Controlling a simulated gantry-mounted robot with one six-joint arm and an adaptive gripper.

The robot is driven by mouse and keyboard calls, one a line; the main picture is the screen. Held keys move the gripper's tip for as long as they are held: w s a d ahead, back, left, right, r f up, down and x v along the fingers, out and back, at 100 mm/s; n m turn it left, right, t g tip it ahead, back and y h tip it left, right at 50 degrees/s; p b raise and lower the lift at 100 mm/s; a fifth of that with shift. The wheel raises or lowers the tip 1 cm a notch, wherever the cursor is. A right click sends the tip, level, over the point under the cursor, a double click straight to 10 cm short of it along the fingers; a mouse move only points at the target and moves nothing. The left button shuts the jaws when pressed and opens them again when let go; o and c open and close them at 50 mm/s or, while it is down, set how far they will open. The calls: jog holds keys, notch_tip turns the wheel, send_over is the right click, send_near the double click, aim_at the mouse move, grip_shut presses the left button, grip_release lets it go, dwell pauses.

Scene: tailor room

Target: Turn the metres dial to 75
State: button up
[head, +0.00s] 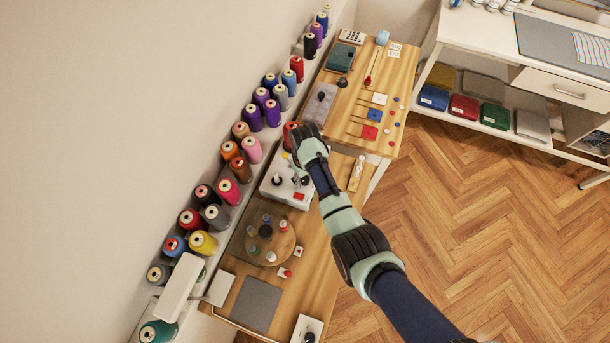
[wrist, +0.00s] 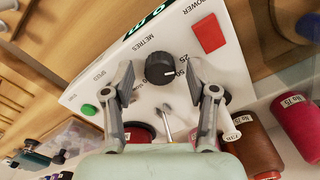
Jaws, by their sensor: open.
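The metres dial (wrist: 160,68) is a black ridged knob on a white machine (wrist: 85,85). In the wrist view it sits between and just beyond my open gripper's (wrist: 162,75) two fingers, with no finger seen touching it. Its printed label METRES is beside it, with the numbers 25 and 50 readable near its edge; a 75 mark is not visible. In the head view the white machine (head: 287,188) stands on the wooden bench, and my gripper (head: 297,168) is over it, hiding part of its top.
The machine also has a red POWER switch (wrist: 208,33), a green button (wrist: 89,109) and a small metal lever (wrist: 166,120). Thread spools (head: 229,190) line the wall side. A round wooden tray (head: 288,245) with small items is below the machine in the head view.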

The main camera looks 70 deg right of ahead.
jog(key=shift+f, duration=0.15)
grip_shut()
jog(key=shift+m, duration=0.3)
jog(key=m+p, duration=0.1)
jog(key=m, duration=0.1)
jog(key=shift+m+p, duration=0.3)
jog(key=shift+m, duration=0.1)
jog(key=m+p, duration=0.1)
jog(key=m, duration=0.4)
jog(key=shift+m, duration=0.3)
jog(key=m+p, duration=0.1)
jog(key=m, duration=0.3)
jog(key=shift+m, duration=2)
